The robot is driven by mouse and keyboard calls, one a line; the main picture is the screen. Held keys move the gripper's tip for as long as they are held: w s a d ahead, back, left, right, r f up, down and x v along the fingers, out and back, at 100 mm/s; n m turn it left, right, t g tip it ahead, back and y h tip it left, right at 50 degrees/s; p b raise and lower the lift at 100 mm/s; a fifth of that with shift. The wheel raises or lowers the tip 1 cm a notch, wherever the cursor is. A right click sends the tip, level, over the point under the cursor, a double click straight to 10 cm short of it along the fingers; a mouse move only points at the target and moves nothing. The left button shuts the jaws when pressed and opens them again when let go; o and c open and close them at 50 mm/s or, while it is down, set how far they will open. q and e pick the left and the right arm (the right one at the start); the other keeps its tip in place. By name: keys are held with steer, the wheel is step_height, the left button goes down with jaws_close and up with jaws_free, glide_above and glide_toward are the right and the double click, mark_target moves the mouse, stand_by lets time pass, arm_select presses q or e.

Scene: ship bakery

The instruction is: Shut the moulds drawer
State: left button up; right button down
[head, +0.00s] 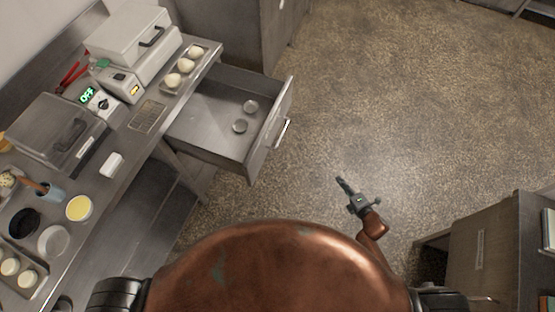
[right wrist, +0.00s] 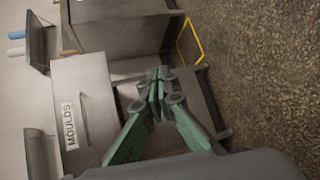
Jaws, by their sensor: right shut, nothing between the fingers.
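In the right wrist view the drawer front (right wrist: 85,85) shows with a white "MOULDS" label (right wrist: 70,126). My right gripper (head: 341,181) is shut and empty, over the floor to the right of the drawer front and apart from it. Its green fingers (right wrist: 157,82) also show in the right wrist view. My left gripper is out of view.
The counter on the left holds a white press-like machine (head: 130,45), a grey lidded appliance (head: 55,135), a tray of dough balls (head: 199,61) and several bowls. A grey cabinet (head: 480,245) stands at lower right. The floor (head: 400,100) between is clear.

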steer(key=w+a+r+n+y+b, duration=0.2)
steer(key=w+a+r+n+y, duration=0.15)
steer(key=a+r+n, duration=0.3)
steer(key=n+g+y+b, duration=0.5)
steer(key=n+g+y, duration=0.2)
steer(key=n, duration=1.1)
glide_toward(261, 156)
steer(key=x, duration=0.5)
steer(key=shift+a+r, duration=0.2)
steer(key=shift+a, duration=0.2)
steer(key=shift+w+a, duration=0.15)
steer(key=shift+a, duration=0.4)
arm_select(q)
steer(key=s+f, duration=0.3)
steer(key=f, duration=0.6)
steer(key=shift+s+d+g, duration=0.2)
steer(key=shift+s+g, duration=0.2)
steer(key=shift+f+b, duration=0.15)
steer(key=shift+b, duration=0.15)
arm_select(e)
steer(key=shift+a, duration=0.1)
